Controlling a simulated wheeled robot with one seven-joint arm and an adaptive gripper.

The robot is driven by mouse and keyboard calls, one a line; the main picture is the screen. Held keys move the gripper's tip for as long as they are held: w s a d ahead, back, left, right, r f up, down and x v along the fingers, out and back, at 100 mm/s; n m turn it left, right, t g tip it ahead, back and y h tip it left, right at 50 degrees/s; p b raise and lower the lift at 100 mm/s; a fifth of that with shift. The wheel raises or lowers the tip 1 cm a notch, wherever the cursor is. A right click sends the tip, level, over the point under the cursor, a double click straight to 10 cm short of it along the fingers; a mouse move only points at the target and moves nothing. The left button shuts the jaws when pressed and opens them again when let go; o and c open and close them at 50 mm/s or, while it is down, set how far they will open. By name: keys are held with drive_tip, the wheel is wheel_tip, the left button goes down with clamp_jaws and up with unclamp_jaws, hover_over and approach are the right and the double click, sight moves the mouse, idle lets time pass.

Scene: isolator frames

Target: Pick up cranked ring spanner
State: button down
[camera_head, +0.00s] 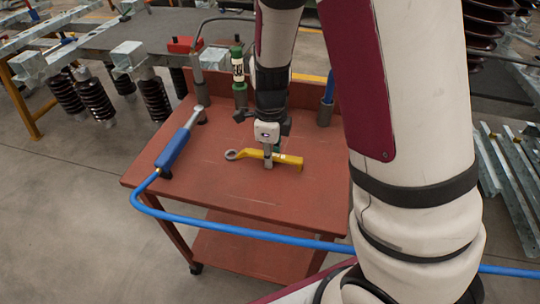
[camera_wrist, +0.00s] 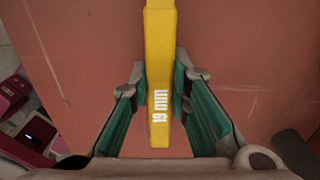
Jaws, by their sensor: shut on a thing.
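The cranked ring spanner (camera_head: 288,158) has a yellow handle and a grey ring end, which points left in the head view. It is at or just above the red table top; I cannot tell whether it touches. In the wrist view the yellow handle (camera_wrist: 159,100), marked "19 mm", runs between the green-padded fingers of my gripper (camera_wrist: 161,62). The ring end is out of the wrist view.
The red table (camera_head: 225,195) holds a blue-handled tool (camera_head: 175,150) on its left, joined to a blue hose (camera_head: 240,233) that crosses the front. A green bottle-like item (camera_head: 239,78) stands at the back. The table's front middle is clear.

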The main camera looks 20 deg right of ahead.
drive_tip(key=shift+r, duration=0.15)
wheel_tip(320, 180, up, 4)
drive_tip(key=shift+f+p, duration=0.25)
drive_tip(key=shift+p, duration=0.35)
drive_tip(key=s+d, duration=0.1)
drive_tip(key=s, duration=0.3)
drive_tip(key=s+d+p, duration=0.1)
drive_tip(key=s, duration=0.3)
drive_tip(key=s+d+r+p, duration=0.1)
drive_tip(key=s, duration=0.3)
drive_tip(key=shift+s+d, duration=0.25)
drive_tip(key=shift+d, duration=0.1)
drive_tip(key=shift+s+d+r+p, duration=0.1)
drive_tip(key=shift+s+r+p, duration=0.1)
drive_tip(key=shift+s+p, duration=0.1)
drive_tip(key=shift+r+p, duration=0.1)
drive_tip(key=shift+p, duration=0.85)
drive_tip(key=shift+s+r+p, duration=0.1)
drive_tip(key=shift+s+p, duration=0.05)
drive_tip(key=shift+p, duration=0.9)
drive_tip(key=shift+s+p, duration=0.15)
drive_tip(key=shift+p, duration=0.45)
drive_tip(key=p, duration=0.1)
drive_tip(key=s+p, duration=0.1)
drive_tip(key=p, duration=0.1)
drive_tip(key=shift+s+d+f, duration=0.2)
drive_tip(key=shift+s+d, duration=0.05)
drive_tip(key=shift+d, duration=0.05)
drive_tip(key=shift+s+p, duration=0.1)
drive_tip(key=shift+p, duration=0.25)
